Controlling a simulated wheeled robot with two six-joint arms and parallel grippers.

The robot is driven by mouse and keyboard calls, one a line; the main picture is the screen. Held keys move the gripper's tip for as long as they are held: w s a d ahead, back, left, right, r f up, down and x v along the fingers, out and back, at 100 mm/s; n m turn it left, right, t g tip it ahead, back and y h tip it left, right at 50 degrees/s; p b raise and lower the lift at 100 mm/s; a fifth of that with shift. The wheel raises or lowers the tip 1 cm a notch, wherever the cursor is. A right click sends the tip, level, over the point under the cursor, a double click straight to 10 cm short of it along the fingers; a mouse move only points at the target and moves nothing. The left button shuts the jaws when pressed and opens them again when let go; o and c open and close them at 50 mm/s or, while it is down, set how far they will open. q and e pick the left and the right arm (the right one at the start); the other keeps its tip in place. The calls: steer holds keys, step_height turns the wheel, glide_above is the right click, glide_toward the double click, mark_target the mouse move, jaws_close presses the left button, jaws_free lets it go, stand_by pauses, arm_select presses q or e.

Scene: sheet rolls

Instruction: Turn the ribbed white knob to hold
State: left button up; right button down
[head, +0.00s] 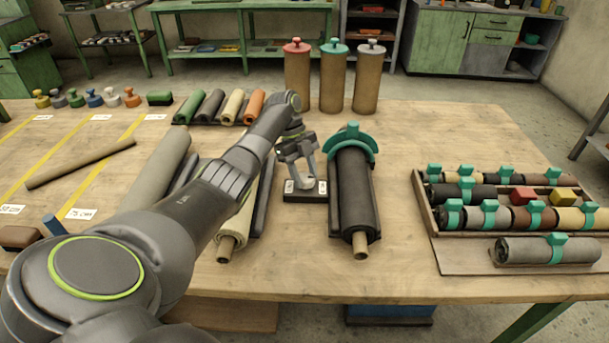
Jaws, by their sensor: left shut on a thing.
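A small black box (305,197) with white labels on its top stands on the workbench. The ribbed white knob (306,182) is on this box, mostly hidden by my left gripper (303,174). My left arm reaches in from the left, and its gripper points down over the box with its fingers closed on the knob. Which label the knob points to is too small to tell. My right gripper is not in view.
A dark roll (354,190) with a teal clip lies close right of the box. A cream roll (236,225) lies left, under my arm. A wooden rack (433,215) of clipped rolls stands at right. The bench front below the box is clear.

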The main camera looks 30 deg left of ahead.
arm_select(q)
steer(key=o, duration=1)
steer(key=p+v, duration=0.2)
steer(key=v, duration=1.5)
steer(key=shift+a, duration=0.2)
steer(key=shift+w+r, duration=0.1)
steer(key=shift+w, duration=0.05)
